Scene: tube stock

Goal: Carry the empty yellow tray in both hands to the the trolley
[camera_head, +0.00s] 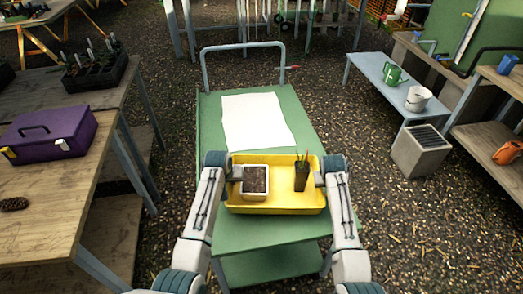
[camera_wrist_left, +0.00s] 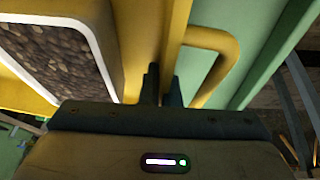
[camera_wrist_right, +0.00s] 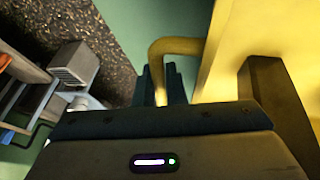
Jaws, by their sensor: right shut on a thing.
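The yellow tray (camera_head: 277,207) is over the near end of the green trolley (camera_head: 215,136); I cannot tell whether it touches the top. The tray is not empty: it holds a white square pot of soil (camera_head: 255,182) on the left and a dark pot with a green plant (camera_head: 301,176) on the right. My right gripper (camera_wrist_right: 160,84) is shut on the tray's right handle (camera_wrist_right: 178,46). My left gripper (camera_wrist_left: 162,88) is at the tray's left handle (camera_wrist_left: 222,62), its fingers close together with a narrow gap.
A white sheet (camera_head: 256,121) lies on the trolley beyond the tray. A wooden bench with a purple toolbox (camera_head: 50,133) and a black plant tray (camera_head: 97,74) stands left. A low bench (camera_head: 385,71) with a green watering can and a grey box (camera_head: 420,150) are right. Gravel floor lies on both sides.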

